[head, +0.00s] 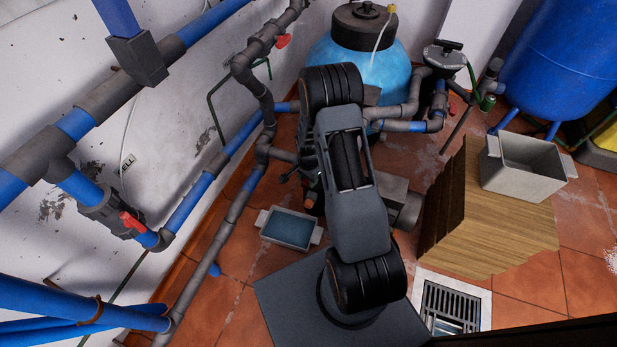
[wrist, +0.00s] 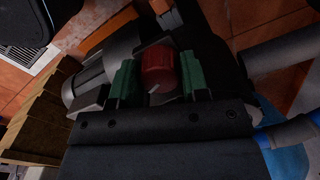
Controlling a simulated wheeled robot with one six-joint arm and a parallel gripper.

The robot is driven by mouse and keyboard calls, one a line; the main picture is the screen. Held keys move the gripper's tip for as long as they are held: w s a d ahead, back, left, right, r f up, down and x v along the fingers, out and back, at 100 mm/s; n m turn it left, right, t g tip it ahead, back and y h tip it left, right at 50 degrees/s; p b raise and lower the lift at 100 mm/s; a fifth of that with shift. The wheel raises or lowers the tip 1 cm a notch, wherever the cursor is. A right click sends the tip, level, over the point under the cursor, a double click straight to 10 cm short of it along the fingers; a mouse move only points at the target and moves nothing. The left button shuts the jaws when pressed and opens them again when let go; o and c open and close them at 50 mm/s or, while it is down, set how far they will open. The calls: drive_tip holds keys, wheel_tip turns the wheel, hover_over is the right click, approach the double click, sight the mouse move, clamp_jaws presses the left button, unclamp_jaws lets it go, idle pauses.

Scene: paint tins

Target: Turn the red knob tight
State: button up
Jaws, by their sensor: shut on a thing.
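The red knob (wrist: 159,66) shows in the wrist view, round and dark red, with a pale mark on its near edge. My gripper (wrist: 158,78) has its two green-padded fingers on the left and right of the knob and is shut on it. The knob sits by a grey, ribbed cylindrical body, partly hidden by my fingers. In the head view my own arm covers the knob and the gripper.
A grey tray (head: 315,231) lies left of my arm, with blue and grey pipes along the wall. A wooden crate or table (head: 490,235) bearing a grey bin (head: 500,180) stands at right, near a floor drain (head: 450,308). A light-blue tank (head: 395,75) stands behind.

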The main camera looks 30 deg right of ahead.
drive_tip(key=m, duration=0.5)
drive_tip(key=shift+m, duration=0.3)
idle(0.5)
drive_tip(key=o, duration=0.9)
drive_tip(key=shift+w, duration=0.1)
drive_tip(key=shift+o, duration=0.2)
